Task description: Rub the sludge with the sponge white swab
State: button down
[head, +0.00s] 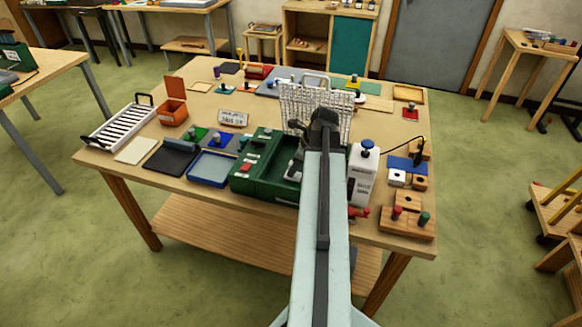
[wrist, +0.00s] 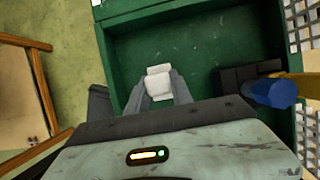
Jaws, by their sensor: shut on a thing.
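My gripper (wrist: 158,88) is shut on a small white block, the sponge white swab (wrist: 158,76), which sits between its two grey fingers in the wrist view. The swab is over the floor of a green box (wrist: 205,45). I cannot tell whether the swab touches that floor. The green box also shows in the head view (head: 250,178), at the table's near edge, where my arm covers its right part. The swab cannot be made out in the head view. I cannot pick out any sludge for certain in either view.
A dark block (wrist: 240,78) and a blue-topped thing (wrist: 272,93) are right of the swab. A wire rack (head: 300,95) stands behind the green box. A white bottle (head: 361,175) is to its right, a blue tray (head: 210,168) to its left. The table is crowded.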

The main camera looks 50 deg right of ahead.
aim_at(299, 177)
jog(key=shift+s+d+f, duration=0.1)
jog(key=shift+s+d, duration=0.2)
jog(key=shift+s, duration=0.55)
jog(key=shift+s+d+f, duration=0.1)
jog(key=shift+s+d, duration=0.2)
jog(key=shift+s, duration=0.5)
jog(key=shift+s+d+r, duration=0.1)
jog(key=shift+s+d, duration=0.3)
jog(key=shift+s, duration=0.4)
jog(key=shift+s+d+r, duration=0.1)
jog(key=shift+s+d, duration=0.25)
jog(key=shift+s, duration=0.45)
jog(key=shift+w, duration=0.1)
notch_tip(299, 177, up, 6)
jog(key=p, duration=0.6)
notch_tip(299, 177, up, 3)
jog(key=p, duration=0.3)
